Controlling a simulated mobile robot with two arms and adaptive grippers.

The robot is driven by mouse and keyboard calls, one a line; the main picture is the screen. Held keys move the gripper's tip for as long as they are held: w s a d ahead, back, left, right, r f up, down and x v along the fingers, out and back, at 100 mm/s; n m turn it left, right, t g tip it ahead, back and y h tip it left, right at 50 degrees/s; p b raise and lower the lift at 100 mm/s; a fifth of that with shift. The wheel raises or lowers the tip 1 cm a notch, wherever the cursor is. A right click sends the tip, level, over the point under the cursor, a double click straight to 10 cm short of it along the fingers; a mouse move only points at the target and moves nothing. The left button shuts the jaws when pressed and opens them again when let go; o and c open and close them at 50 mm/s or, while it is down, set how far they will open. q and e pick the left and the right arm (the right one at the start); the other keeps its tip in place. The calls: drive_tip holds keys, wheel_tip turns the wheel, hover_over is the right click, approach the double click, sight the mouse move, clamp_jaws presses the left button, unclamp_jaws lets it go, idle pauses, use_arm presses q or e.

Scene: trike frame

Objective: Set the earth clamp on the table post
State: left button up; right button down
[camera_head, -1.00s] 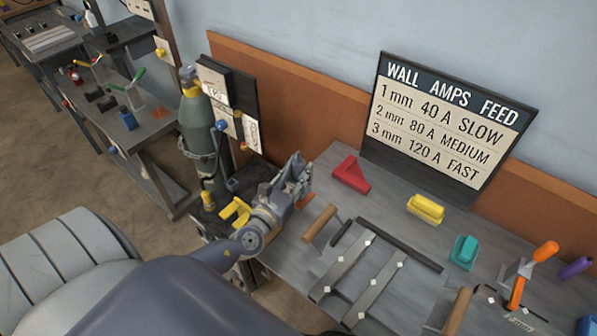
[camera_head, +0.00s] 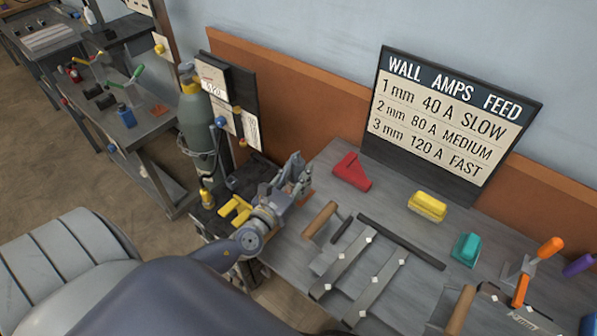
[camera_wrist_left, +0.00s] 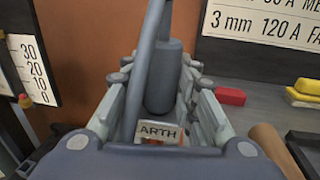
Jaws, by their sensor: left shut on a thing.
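My left gripper (camera_head: 296,172) is over the back left corner of the workbench, beside the gas cylinder. In the left wrist view its fingers (camera_wrist_left: 160,100) are closed around a grey cylindrical piece (camera_wrist_left: 166,75) with a thick grey cable or arm, which I take to be the earth clamp. Its jaws are hidden. A small plate (camera_wrist_left: 158,131) reading "ARTH" shows between the fingers, with a bit of orange beside it. I cannot make out the table post or whether the clamp touches it. My right gripper is not in view.
On the workbench (camera_head: 398,208) are a red magnet block (camera_head: 351,172), a yellow block (camera_head: 427,206), a teal block (camera_head: 466,249), a wooden-handled hammer (camera_head: 320,220) and flat metal bars (camera_head: 375,287). The gas cylinder (camera_head: 196,125) stands left of the gripper. The settings sign (camera_head: 450,120) stands behind.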

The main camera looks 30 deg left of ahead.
use_arm(q)
drive_tip(key=shift+f, duration=0.1)
drive_tip(key=o, duration=1)
drive_tip(key=shift+o, duration=0.6)
drive_tip(key=shift+s, duration=0.15)
drive_tip(key=s, duration=0.7)
drive_tip(key=s+d, duration=0.1)
drive_tip(key=s, duration=0.3)
drive_tip(key=shift+s, duration=0.35)
